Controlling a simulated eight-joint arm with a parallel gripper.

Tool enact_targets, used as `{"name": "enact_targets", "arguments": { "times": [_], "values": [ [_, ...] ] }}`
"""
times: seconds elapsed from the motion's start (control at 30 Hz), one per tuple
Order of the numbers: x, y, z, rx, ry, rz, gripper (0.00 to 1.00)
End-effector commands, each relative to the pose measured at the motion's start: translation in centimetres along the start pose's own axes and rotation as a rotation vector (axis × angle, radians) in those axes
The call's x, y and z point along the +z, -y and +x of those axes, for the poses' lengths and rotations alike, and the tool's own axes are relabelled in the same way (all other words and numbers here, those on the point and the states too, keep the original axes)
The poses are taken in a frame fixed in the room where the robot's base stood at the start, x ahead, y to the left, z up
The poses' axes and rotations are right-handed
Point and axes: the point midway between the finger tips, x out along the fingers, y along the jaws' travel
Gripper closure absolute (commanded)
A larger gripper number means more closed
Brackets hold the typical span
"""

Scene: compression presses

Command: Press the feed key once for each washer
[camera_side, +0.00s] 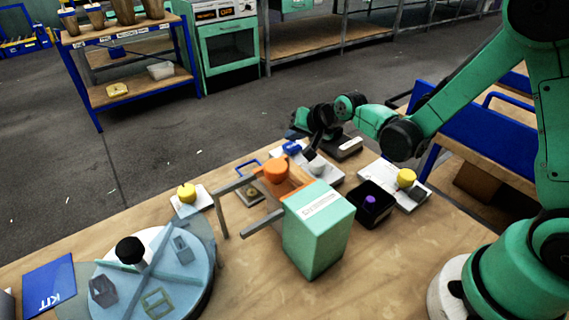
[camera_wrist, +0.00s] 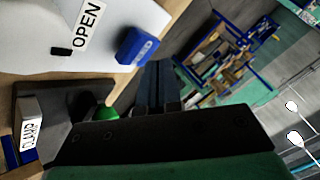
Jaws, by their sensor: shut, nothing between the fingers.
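My gripper (camera_side: 297,133) is shut and empty. In the side view it hangs near the blue key (camera_side: 291,147) on a white panel (camera_side: 329,178). In the wrist view its closed fingers (camera_wrist: 158,85) lie right of the blue key (camera_wrist: 137,46); I cannot tell whether they touch it. A label on that panel reads OPEN. A dark panel labelled CLAMP (camera_wrist: 30,130) lies at lower left, with a green knob (camera_wrist: 107,113) partly hidden by my gripper. Yellow knobs stand on separate white plates at left (camera_side: 187,192) and right (camera_side: 406,177). I cannot make out a feed label or washers.
A mint box (camera_side: 318,232) with grey bars and an orange part (camera_side: 275,168) stands mid-table. A black bin (camera_side: 373,216) holds something purple. A round divided turntable (camera_side: 190,285) and a blue KIT card (camera_side: 48,287) are at front left. Bare table shows at front right.

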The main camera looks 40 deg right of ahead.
Motion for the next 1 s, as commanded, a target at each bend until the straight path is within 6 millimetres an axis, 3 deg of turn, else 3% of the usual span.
{"name": "enact_targets", "arguments": {
  "times": [0.43, 1.0],
  "values": [
    [-0.3, 0.3, -0.5, 0.0, -0.001, 0.0, 1.0],
    [-2.7, 2.7, -3.7, 0.0, 0.0, 0.0, 1.0]
  ]
}}
